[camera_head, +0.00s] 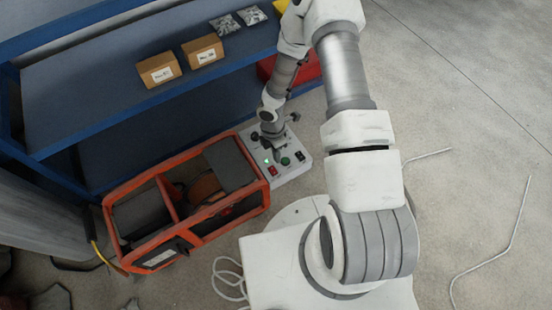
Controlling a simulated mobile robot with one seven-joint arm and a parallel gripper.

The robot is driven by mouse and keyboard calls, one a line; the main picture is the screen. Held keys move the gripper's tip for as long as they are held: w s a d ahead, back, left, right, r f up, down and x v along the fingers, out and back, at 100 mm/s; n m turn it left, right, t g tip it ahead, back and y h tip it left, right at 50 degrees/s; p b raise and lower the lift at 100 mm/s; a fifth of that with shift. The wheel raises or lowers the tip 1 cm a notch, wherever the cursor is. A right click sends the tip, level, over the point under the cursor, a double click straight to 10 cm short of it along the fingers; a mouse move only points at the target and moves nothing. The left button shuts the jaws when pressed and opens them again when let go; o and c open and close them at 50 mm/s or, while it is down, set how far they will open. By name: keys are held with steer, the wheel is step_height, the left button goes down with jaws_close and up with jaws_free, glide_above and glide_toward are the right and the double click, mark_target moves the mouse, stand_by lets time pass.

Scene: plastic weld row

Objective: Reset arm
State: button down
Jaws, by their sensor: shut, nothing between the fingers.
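My arm rises from my white base and bends over at the top of the picture, with its forearm coming back down. My gripper (274,150) points down at the end of the arm, shut and empty. It is over or just in front of a light grey control panel (290,170) with a green light and red, green and black switches. I cannot tell whether the fingertips touch the panel. The panel is at the right end of an orange-framed machine (192,236).
A blue shelf (110,105) stands behind, with two cardboard boxes (158,69) (203,50) and two small bags (225,24) (251,15) on it. A red bin (308,69) is partly behind my arm. Thin white rods (508,250) lie on the floor. Floor at right is mostly clear.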

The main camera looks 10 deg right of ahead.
steer(key=shift+s+r, duration=0.1)
steer(key=shift+r, duration=0.65)
steer(key=w+d+r+m+t+h+p, duration=0.1)
steer(key=d+r+m+p, duration=0.15)
steer(key=r, duration=0.95)
steer(key=w+d+r+m+t+h+p, duration=0.15)
steer(key=r+m, duration=0.25)
steer(key=r, duration=0.8)
steer(key=w+d+r+m+t+p, duration=0.1)
steer(key=d+r+m+p, duration=0.2)
steer(key=r, duration=0.9)
steer(key=s+a+r+m+t+y+p, duration=0.1)
steer(key=s+r+m, duration=0.5)
steer(key=r, duration=0.6)
steer(key=s+a+r+m+t+y+p, duration=0.2)
steer(key=s+r+m, duration=0.4)
steer(key=s+r, duration=0.5)
steer(key=shift+a+r+p, duration=0.55)
steer(key=shift+r+p, duration=0.1)
steer(key=shift+p, duration=0.1)
steer(key=shift+t, duration=0.25)
